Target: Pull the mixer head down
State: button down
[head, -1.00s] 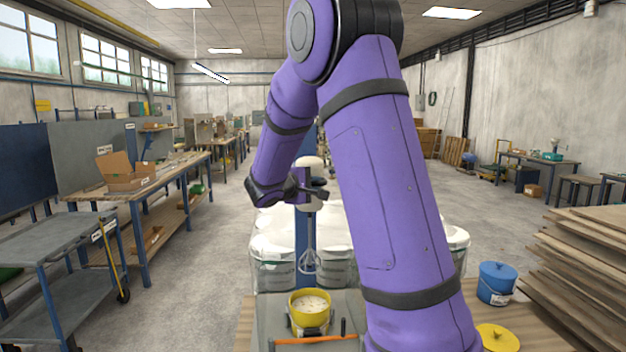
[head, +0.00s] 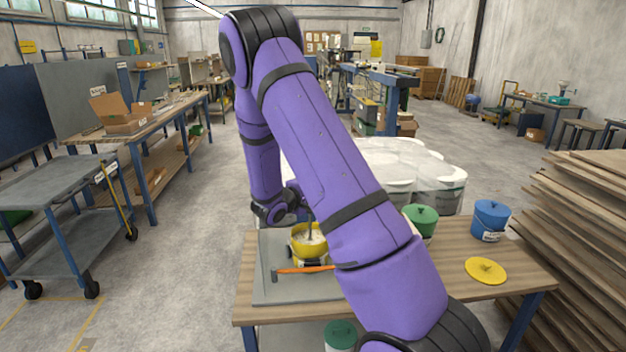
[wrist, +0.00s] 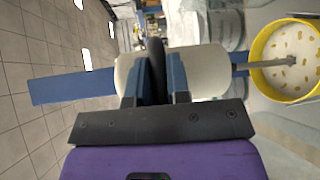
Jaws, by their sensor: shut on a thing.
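In the wrist view the mixer head (wrist: 205,72) is a cream-white body with a blue column (wrist: 75,87) on the left. My gripper (wrist: 155,82) is shut on a dark handle (wrist: 156,60) that stands out from the head. The grey mixer shaft (wrist: 262,64) runs right, its end over or in the yellow bowl (wrist: 254,50). The bowl holds pale stuff with yellow bits. In the head view the gripper (head: 295,208) is partly hidden by my arm, as is most of the mixer head. The yellow bowl (head: 299,250) stands below the shaft.
An orange-handled tool (head: 305,269) lies in front of the bowl. To the right on the wooden table (head: 500,255) are a green-lidded container (head: 421,217), a blue bucket (head: 490,220) and a yellow lid (head: 486,270). White-topped tubs (head: 405,160) stand behind. Stacked boards (head: 590,230) are at right.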

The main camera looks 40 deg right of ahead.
jog(key=shift+s+f, duration=0.1)
jog(key=shift+f, duration=0.25)
jog(key=shift+a, duration=0.1)
jog(key=c, duration=1.1)
grip_release()
jog(key=shift+f, duration=0.1)
jog(key=s+a+r, duration=0.1)
jog(key=a, duration=0.9)
jog(key=shift+s+a+r, duration=0.15)
jog(key=shift+a+r, duration=0.1)
jog(key=shift+r, duration=0.1)
